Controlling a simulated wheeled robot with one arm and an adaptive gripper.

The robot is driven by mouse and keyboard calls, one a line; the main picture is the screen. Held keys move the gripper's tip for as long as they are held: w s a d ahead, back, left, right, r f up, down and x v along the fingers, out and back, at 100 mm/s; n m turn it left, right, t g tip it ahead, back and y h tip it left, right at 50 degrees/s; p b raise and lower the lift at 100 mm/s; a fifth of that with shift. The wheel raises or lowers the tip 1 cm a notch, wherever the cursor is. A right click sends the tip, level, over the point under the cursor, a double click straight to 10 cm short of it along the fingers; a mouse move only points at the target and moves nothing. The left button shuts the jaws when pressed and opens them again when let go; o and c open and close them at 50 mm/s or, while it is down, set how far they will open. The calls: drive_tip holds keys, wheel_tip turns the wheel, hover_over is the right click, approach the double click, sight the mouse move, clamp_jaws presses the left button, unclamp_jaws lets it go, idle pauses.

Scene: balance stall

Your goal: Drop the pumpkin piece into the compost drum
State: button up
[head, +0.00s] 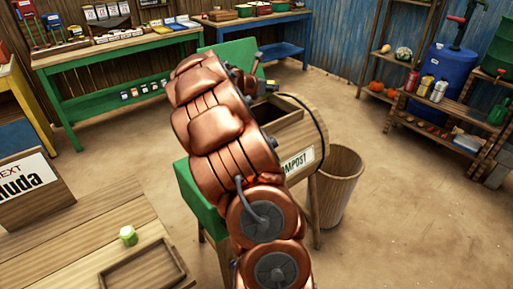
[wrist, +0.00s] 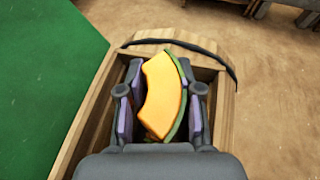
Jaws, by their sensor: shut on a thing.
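The pumpkin piece (wrist: 161,97) is an orange curved slice with a green rind, seen in the wrist view. My gripper (wrist: 161,100) is shut on it, with a finger on each side. The slice is over the opening of the wooden compost drum (wrist: 224,120); its exact height over the opening is hard to tell. In the head view the compost drum (head: 318,118) has a "COMPOST" label, a dark band and an open top hatch. My copper arm hides part of the drum there, and the slice cannot be made out.
Green panels (head: 234,55) flank the drum. A wooden bin (head: 340,185) stands to its right. A wooden counter (head: 85,235) at front left holds a small green item (head: 128,235) and a shallow tray. Shelves with a blue barrel (head: 447,75) stand at right. Open floor lies between.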

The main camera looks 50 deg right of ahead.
drive_tip(key=shift+f+b, duration=1.15)
drive_tip(key=shift+f, duration=0.5)
drive_tip(key=o, duration=1.2)
drive_tip(key=shift+a, duration=0.1)
approach(269, 94)
drive_tip(key=shift+w+d+f, duration=0.25)
drive_tip(key=shift+w+f, duration=0.2)
drive_tip(key=shift+w, duration=0.35)
